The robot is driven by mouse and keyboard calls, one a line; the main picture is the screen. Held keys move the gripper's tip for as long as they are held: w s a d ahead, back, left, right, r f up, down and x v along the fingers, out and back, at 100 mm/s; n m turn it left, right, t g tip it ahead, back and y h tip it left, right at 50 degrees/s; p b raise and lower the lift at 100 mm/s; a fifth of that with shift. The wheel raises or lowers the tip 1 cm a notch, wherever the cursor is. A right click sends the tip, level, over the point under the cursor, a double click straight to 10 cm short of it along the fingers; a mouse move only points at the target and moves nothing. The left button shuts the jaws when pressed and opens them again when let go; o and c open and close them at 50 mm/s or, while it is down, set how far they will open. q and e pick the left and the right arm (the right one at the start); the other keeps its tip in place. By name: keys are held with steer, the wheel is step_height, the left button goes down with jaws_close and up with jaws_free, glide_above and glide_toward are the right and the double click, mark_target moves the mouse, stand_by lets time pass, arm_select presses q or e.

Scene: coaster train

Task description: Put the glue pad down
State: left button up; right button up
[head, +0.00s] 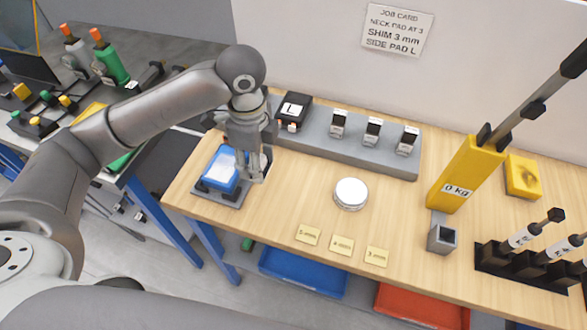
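A blue pad with a pale top (221,168), which looks like the glue pad, sits on a dark grey base plate (232,199) at the left end of the wooden bench. My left gripper (252,177) points down at the pad's right side, its fingers overlapping the plate's right part in the picture. I cannot tell whether the fingers touch the pad or grip anything. A dark piece (266,158) shows partly behind the fingers. My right gripper is not in view.
A grey rail (320,143) behind holds a black box marked L (293,109) and three small labelled blocks (373,131). A round white disc (351,193) and three yellow mm tags (342,245) lie on the bench (290,200). A yellow 0 kg gauge (466,175) stands right.

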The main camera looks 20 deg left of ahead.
arm_select(q)
steer(key=w+d+f, duration=0.1)
steer(key=w+d, duration=0.1)
steer(key=w, duration=0.1)
steer(key=p, duration=0.2)
glide_above(292, 178)
steer(key=s, duration=0.1)
steer(key=f, duration=0.5)
steer(key=shift+a+f, duration=0.15)
steer(key=shift+a, duration=0.15)
steer(key=shift+w+d+f, duration=0.3)
steer(key=shift+w+f, duration=0.2)
steer(key=shift+f, duration=0.2)
step_height(292, 178, down, 3)
steer(key=shift+r+p, duration=0.1)
steer(key=shift+p, duration=0.55)
steer(key=shift+f, duration=0.25)
steer(key=o, duration=0.9)
steer(key=shift+f, duration=0.1)
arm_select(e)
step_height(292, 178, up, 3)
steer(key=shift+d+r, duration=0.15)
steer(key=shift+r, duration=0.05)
